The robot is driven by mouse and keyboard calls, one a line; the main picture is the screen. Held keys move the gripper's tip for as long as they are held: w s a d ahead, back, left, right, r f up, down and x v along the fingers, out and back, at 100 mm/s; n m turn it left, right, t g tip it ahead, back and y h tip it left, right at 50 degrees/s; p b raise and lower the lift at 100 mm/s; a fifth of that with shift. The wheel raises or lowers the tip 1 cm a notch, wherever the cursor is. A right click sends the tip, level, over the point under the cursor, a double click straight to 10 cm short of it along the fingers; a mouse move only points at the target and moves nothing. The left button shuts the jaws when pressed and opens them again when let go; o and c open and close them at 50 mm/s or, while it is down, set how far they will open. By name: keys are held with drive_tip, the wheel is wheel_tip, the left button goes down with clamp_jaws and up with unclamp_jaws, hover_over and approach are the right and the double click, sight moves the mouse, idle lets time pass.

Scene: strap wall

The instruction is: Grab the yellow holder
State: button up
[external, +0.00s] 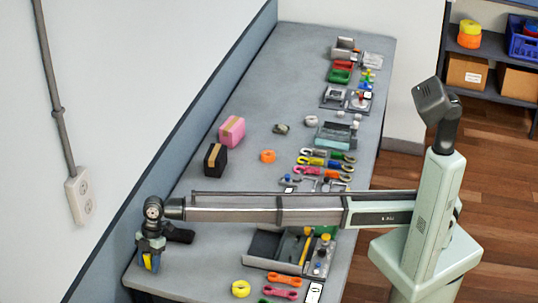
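My gripper (150,264) hangs at the left end of my long arm, over the table's left front corner. Yellow and blue show at its tip; I cannot tell whether it is open or holds anything. I cannot tell for sure which thing is the yellow holder. A yellow ring-shaped piece (240,289) lies on the table to the right of my gripper and apart from it. A yellow hook-like piece (311,161) lies farther back, among similar coloured pieces, beyond my arm.
A grey open tray (262,246) with tools stands beyond the ring. The wall runs along the left.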

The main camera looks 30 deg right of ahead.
drive_tip(key=c, duration=0.9)
drive_tip(key=shift+r, duration=0.15)
